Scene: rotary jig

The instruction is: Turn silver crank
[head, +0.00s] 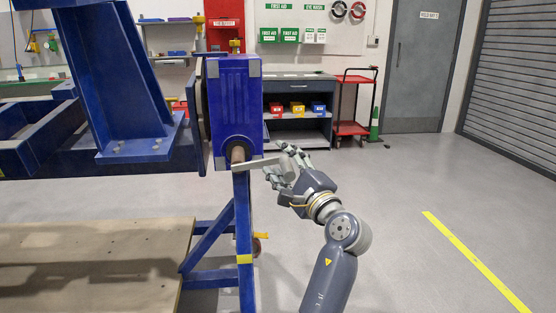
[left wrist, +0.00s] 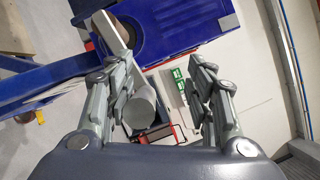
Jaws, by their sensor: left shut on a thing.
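The silver crank (head: 258,163) sticks out to the right from a brown shaft on the blue gearbox (head: 235,105). In the left wrist view the crank's flat arm (left wrist: 112,32) shows at the upper left, and its round grey handle (left wrist: 141,110) lies between the fingers, close against the left-hand one. My left gripper (head: 279,165) is at the crank's outer end, shut on the handle; its fingers (left wrist: 168,95) stand wide around it. The fingers partly hide the handle in the head view. My right gripper is not in view.
A blue jig frame (head: 140,150) fills the left, with a blue post (head: 244,235) under the gearbox. A wooden platform (head: 90,255) lies at lower left. A workbench (head: 300,88) and red cart (head: 352,100) stand behind. The floor at right is clear.

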